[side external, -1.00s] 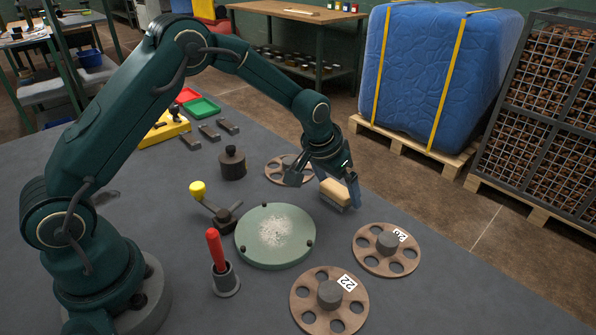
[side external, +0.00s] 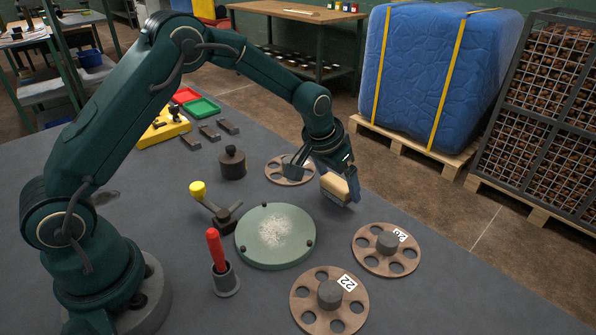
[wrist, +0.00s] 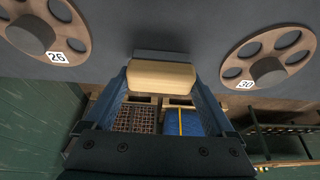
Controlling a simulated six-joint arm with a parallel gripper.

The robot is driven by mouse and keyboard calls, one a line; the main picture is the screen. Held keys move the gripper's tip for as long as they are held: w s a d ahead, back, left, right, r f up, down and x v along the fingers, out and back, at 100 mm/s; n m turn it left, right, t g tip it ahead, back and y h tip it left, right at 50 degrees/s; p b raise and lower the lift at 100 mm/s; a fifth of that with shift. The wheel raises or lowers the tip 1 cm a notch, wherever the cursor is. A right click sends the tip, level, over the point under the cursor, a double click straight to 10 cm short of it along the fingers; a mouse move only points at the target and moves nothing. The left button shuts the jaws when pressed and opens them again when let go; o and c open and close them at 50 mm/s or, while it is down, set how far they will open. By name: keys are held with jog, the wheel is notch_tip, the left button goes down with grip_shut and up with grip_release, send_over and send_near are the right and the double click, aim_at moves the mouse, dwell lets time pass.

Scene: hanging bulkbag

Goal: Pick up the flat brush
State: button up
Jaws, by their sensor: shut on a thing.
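The flat brush (side external: 335,187) has a pale wooden block and a darker bristle strip along one edge. My gripper (side external: 325,177) is shut on it, with a blue finger on each side of the block. In the side view the brush is tilted and looks a little above the grey table near its far edge. In the wrist view the wooden block (wrist: 162,77) lies across between my gripper's fingers (wrist: 161,98). The bristle strip (wrist: 166,55) shows beyond the block.
Brown holed discs stand around: one behind my gripper (side external: 278,171), one at right (side external: 367,258), one in front (side external: 312,315). A round green plate with pale dust (side external: 262,252), a red-handled tool in a cup (side external: 215,250) and a yellow-knobbed lever (side external: 198,190) stand left.

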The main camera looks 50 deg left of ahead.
aim_at(338, 179)
jog(key=r, duration=0.3)
jog(key=shift+a+r, duration=0.1)
jog(key=shift+a, duration=0.1)
jog(key=s+a+r, duration=0.4)
jog(key=a+r, duration=0.2)
jog(key=a, duration=0.4)
jog(key=shift+s+a+r, duration=0.15)
jog(key=shift+s+r, duration=0.05)
jog(key=shift+s, duration=0.2)
